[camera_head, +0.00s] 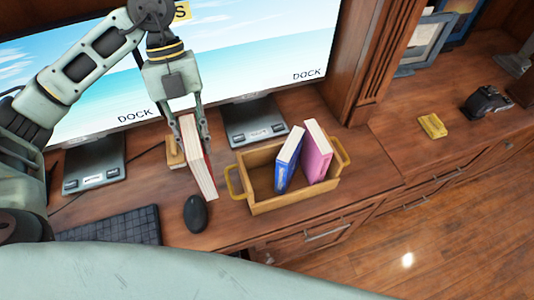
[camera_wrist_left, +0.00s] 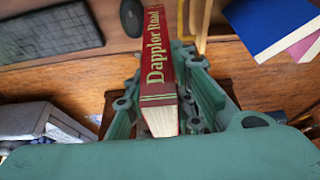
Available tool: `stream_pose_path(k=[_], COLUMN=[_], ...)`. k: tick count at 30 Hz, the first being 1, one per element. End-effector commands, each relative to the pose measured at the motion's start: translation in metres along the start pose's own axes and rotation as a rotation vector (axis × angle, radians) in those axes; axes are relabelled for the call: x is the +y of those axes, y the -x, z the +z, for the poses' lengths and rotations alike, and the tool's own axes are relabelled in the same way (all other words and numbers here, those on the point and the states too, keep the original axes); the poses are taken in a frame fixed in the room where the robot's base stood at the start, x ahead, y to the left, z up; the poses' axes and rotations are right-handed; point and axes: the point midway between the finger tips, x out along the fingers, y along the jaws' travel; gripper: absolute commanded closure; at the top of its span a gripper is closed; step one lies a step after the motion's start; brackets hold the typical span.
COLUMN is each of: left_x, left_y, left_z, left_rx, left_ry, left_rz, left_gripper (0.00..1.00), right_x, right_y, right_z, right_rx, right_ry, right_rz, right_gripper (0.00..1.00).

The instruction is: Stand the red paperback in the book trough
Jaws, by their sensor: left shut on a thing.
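The red paperback (camera_head: 199,158) is held in my left gripper (camera_head: 193,120), above the desk and just left of the book trough. In the left wrist view its red spine, lettered "Dapplor Road" (camera_wrist_left: 164,62), shows between the fingers of my left gripper (camera_wrist_left: 165,90). The book trough (camera_head: 265,205) is a wooden box with yellow handles at both ends. A blue book (camera_head: 287,165) and a pink book (camera_head: 316,152) stand tilted in its middle and right part. The left part of the trough is empty. My right gripper is not in view.
A black mouse (camera_head: 195,213) and a keyboard (camera_head: 113,228) lie to the left on the desk. Monitors on grey stands (camera_head: 253,123) line the back. A small wooden block (camera_head: 175,153) lies behind the held book. A yellow object (camera_head: 432,126) sits at right.

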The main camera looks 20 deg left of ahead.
Motion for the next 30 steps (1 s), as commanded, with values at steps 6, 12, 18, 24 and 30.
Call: stream_pose_path(k=[6, 12, 18, 24, 30], left_x=[-0.059, -0.106, -0.138, -0.136, -0.137], left_y=[0.005, 0.005, -0.004, -0.043, -0.071], left_z=[-0.004, -0.004, 0.000, 0.016, 0.028], left_rx=[0.004, 0.002, 0.004, 0.004, 0.002], left_ry=[-0.006, -0.005, 0.001, 0.001, -0.002], left_rz=[-0.001, -0.002, 0.004, 0.004, 0.001], left_gripper=[1.00, 1.00, 1.00, 1.00, 1.00], right_x=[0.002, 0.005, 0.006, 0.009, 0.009], right_y=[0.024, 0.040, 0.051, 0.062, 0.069], right_z=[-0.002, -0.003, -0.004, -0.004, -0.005], right_rx=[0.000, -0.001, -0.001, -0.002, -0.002], right_ry=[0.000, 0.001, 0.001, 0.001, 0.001], right_rz=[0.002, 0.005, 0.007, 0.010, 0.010], right_gripper=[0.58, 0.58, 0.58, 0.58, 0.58])
